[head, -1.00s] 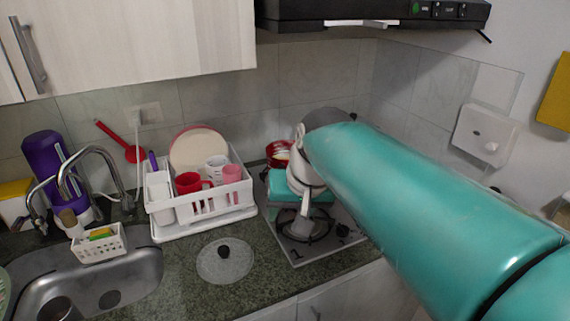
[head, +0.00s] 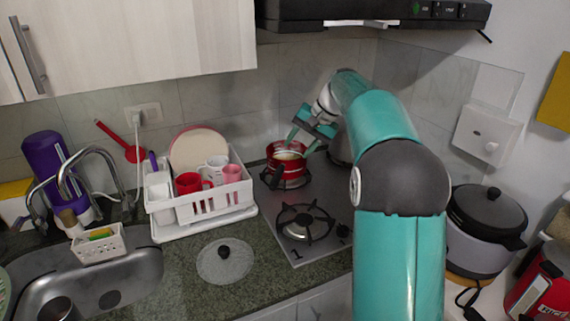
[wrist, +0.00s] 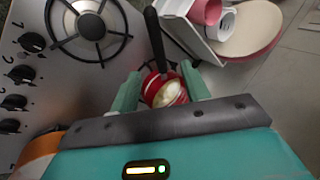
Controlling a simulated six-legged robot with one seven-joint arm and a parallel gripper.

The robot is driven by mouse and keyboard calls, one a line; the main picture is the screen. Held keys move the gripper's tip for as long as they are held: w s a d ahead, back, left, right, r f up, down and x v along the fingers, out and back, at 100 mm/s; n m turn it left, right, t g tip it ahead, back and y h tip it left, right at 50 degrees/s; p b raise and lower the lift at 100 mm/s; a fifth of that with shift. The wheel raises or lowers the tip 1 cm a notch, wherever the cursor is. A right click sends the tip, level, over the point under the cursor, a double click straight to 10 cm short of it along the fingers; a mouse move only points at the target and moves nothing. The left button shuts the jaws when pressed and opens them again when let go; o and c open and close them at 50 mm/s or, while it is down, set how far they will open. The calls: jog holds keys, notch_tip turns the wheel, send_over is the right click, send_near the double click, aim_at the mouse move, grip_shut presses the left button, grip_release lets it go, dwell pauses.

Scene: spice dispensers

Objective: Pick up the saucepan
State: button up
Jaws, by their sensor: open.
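The saucepan (head: 287,163) is red with a light band and a pale inside, and sits on the back left burner of the stove. Its black handle (head: 278,182) points toward the front. In the wrist view the saucepan (wrist: 165,91) lies between my two fingers, with its dark handle (wrist: 155,38) pointing away from the gripper. My gripper (head: 303,143) is open just above the right side of the saucepan, one finger on each side in the wrist view (wrist: 161,88). I cannot tell whether the fingers touch it.
The stove's front burner (head: 304,222) is empty. A white dish rack (head: 205,208) with cups and plates stands left of the stove. A glass lid (head: 225,260) lies on the counter. A rice cooker (head: 483,230) stands at the right. The range hood (head: 375,12) hangs above.

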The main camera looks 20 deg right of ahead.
aim_at(280, 171)
jog(key=shift+m+y, duration=0.3)
jog(key=w+f, duration=0.1)
jog(key=f, duration=0.2)
jog(key=w+a+f, duration=0.1)
jog(key=w+f, duration=0.1)
jog(key=f, duration=0.1)
jog(key=w+f, duration=0.2)
jog(key=f, duration=0.1)
jog(key=shift+w+a, duration=0.15)
jog(key=shift+a+x, duration=0.2)
jog(key=shift+x, duration=2.5)
jog(key=shift+r, duration=0.1)
grip_shut()
jog(key=shift+r, duration=0.1)
